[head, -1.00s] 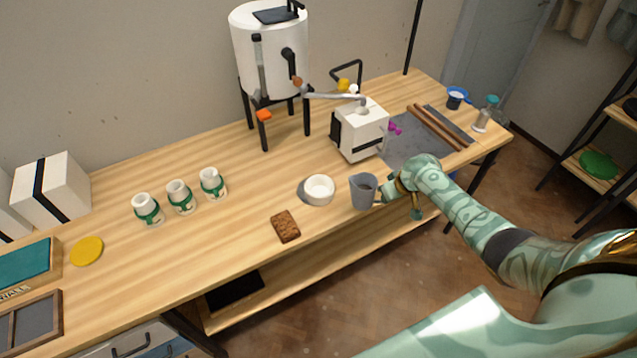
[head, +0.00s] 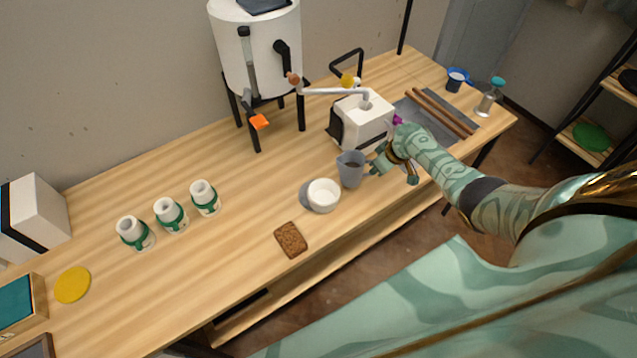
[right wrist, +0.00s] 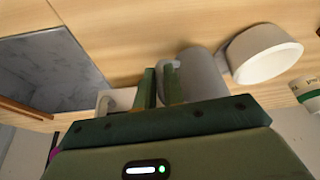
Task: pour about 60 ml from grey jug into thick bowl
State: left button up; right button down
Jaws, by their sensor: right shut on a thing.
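The grey jug (head: 351,170) is upright, close to the bowl's upper right side in the head view, with dark contents just visible inside. My right gripper (head: 377,168) is shut on its handle from the right. In the right wrist view the fingers (right wrist: 160,88) close on the handle, with the jug body (right wrist: 205,75) just beyond. The jug looks raised off the table, but the gap is hard to judge. The white thick bowl (head: 323,195) stands on the table; it also shows in the right wrist view (right wrist: 266,58). My left gripper is out of view.
A white box-shaped device (head: 362,122) stands close behind the jug. A brown textured block (head: 291,240) lies in front of the bowl. A large white tank (head: 255,50) stands behind. The table between bottles and bowl is clear.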

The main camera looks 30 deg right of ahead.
jog(key=shift+s+r, duration=0.15)
jog(key=shift+s, duration=0.2)
jog(key=shift+r, duration=0.1)
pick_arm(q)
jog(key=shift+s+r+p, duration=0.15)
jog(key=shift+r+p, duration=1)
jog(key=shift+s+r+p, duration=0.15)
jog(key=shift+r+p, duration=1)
pick_arm(e)
jog(key=a+r+n+t+h, duration=0.1)
jog(key=a+r+n+h, duration=0.1)
jog(key=a+r+h, duration=0.6)
jog(key=shift+s+r+n+h, duration=0.2)
jog(key=shift+s+n+h, duration=0.1)
jog(key=shift+h, duration=0.6)
